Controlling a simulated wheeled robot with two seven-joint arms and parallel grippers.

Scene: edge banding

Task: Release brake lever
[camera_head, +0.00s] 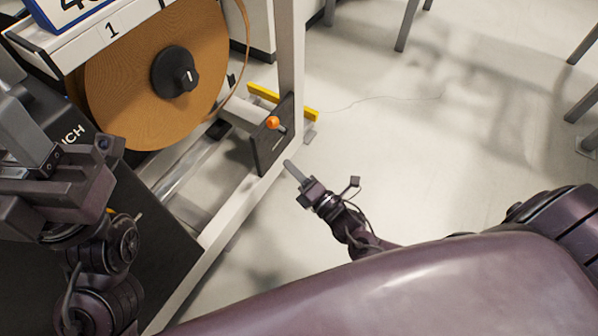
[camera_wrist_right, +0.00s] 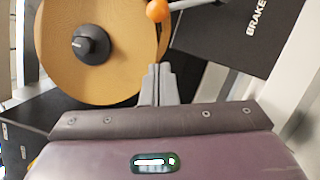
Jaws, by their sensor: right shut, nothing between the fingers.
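The brake lever is a short metal rod with an orange ball knob (camera_head: 272,122), on a dark plate (camera_head: 271,143) low on the machine's white frame. In the right wrist view the orange knob (camera_wrist_right: 157,10) is at the top, with the plate marked "BRAKE" (camera_wrist_right: 240,38) to its right. My right gripper (camera_head: 289,165) is shut and empty, just below and right of the knob, apart from it. Its closed fingers (camera_wrist_right: 159,75) point up toward the knob in the wrist view. My left gripper (camera_head: 105,150) is at the left edge; its fingers are not clear.
A large brown banding roll (camera_head: 150,85) with a black hub stands above the lever, left of the white upright post (camera_head: 290,50). A yellow bar (camera_head: 283,102) lies behind the plate. The floor (camera_head: 390,150) to the right is clear, with table legs farther off.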

